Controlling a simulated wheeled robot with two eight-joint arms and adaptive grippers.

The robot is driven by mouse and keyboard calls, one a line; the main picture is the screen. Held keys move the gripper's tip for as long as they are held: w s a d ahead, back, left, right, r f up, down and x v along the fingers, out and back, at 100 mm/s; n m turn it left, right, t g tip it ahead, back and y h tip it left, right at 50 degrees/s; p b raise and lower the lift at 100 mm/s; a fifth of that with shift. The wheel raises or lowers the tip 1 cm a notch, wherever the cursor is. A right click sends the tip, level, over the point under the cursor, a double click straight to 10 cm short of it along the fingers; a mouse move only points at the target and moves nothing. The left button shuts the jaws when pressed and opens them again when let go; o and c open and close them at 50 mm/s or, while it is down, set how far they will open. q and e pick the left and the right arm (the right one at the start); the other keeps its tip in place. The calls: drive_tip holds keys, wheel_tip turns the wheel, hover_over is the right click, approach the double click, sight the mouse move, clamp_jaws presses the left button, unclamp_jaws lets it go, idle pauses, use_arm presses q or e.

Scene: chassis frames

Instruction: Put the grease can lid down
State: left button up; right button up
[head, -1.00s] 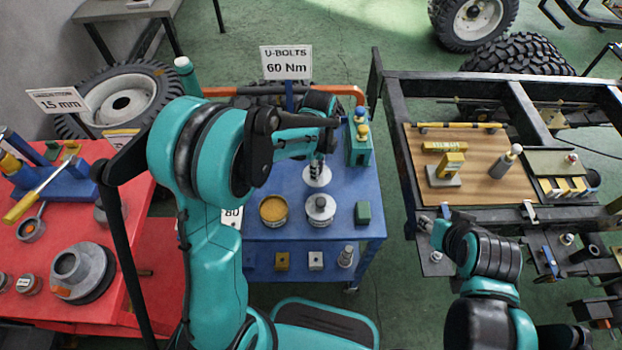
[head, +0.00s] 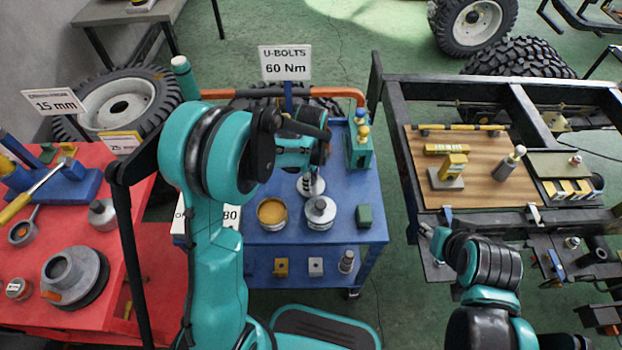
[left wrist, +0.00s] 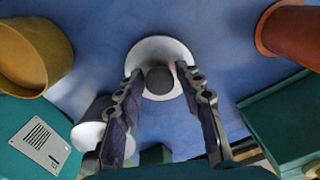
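The grease can lid (head: 311,187) is a pale round disc with a dark knob. It appears to lie flat on the blue cart top (head: 345,222), behind the cans. In the left wrist view the lid (left wrist: 160,52) is below my left gripper (left wrist: 160,80), whose fingers stand apart with gaps on both sides of the knob. In the head view the left gripper (head: 313,172) is right above the lid. The open grease can (head: 272,212) shows yellow-brown grease. My right gripper (head: 428,231) is by the black frame's front edge; its fingers are too small to read.
A silver can (head: 320,210) stands in front of the lid. A green device (head: 358,148) and a green block (head: 363,216) are to the right. A red table (head: 125,200) is at left, a wooden board (head: 485,185) at right.

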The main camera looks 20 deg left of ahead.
use_arm(q)
drive_tip(key=shift+r, duration=0.15)
drive_tip(key=shift+r+p, duration=0.35)
drive_tip(key=shift+r, duration=0.05)
wheel_tip(320, 180, up, 11)
drive_tip(key=p, duration=0.4)
drive_tip(key=s+a+r+n+t, duration=0.1)
drive_tip(key=s+r+n+t, duration=0.2)
drive_tip(key=s+n, duration=0.5)
drive_tip(key=s+a+r+n+t, duration=0.1)
drive_tip(key=s+r+n+t, duration=0.3)
drive_tip(key=s+n, duration=0.5)
drive_tip(key=shift+a+r+n, duration=0.4)
drive_tip(key=shift+r+n, duration=0.4)
drive_tip(key=shift+n, duration=0.3)
